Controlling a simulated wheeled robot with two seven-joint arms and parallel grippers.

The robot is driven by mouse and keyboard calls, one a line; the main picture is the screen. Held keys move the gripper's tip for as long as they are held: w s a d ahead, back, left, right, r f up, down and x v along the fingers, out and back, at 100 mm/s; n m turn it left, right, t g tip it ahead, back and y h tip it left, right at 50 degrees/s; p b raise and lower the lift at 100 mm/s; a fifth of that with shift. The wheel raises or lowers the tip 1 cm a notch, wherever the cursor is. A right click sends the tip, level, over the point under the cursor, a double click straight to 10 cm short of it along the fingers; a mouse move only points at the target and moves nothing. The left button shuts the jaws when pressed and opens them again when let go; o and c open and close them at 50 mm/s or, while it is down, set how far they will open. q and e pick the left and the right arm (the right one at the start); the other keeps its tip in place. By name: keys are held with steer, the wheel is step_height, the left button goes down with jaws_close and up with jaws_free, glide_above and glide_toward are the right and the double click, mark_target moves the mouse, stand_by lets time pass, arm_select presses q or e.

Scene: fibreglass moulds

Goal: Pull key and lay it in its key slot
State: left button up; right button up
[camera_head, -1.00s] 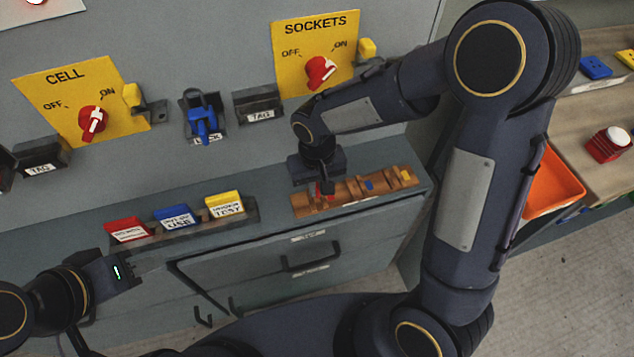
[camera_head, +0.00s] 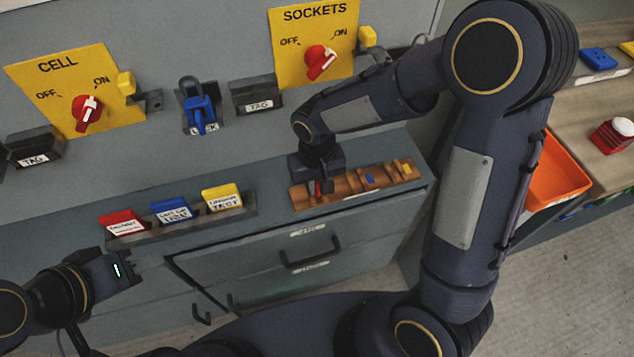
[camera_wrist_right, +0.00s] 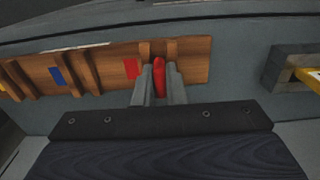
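The red key (camera_wrist_right: 160,76) is between the two fingers of my right gripper (camera_wrist_right: 160,90) in the right wrist view, with no clear gap on either side. My right gripper (camera_head: 321,188) is low at the left end of the wooden key rack (camera_head: 345,190). The key's end is level with two raised wooden blocks beside a red patch (camera_wrist_right: 131,69) on the rack (camera_wrist_right: 200,70). I cannot tell whether the key touches the wood. My left gripper (camera_head: 134,269) is away at the lower left, and its fingers are too small to read.
A blue patch (camera_head: 370,180) and a yellow patch (camera_head: 407,169) lie further right on the rack. Red (camera_head: 122,222), blue (camera_head: 171,211) and yellow (camera_head: 222,196) tags stand in a holder to its left. The yellow SOCKETS panel (camera_head: 290,60) rises behind my right arm.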

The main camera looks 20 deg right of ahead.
steer(key=shift+o, duration=0.6)
steer(key=shift+s+f, duration=0.1)
steer(key=shift+s, duration=0.05)
step_height(320, 180, up, 8)
steer(key=shift+p, duration=0.7)
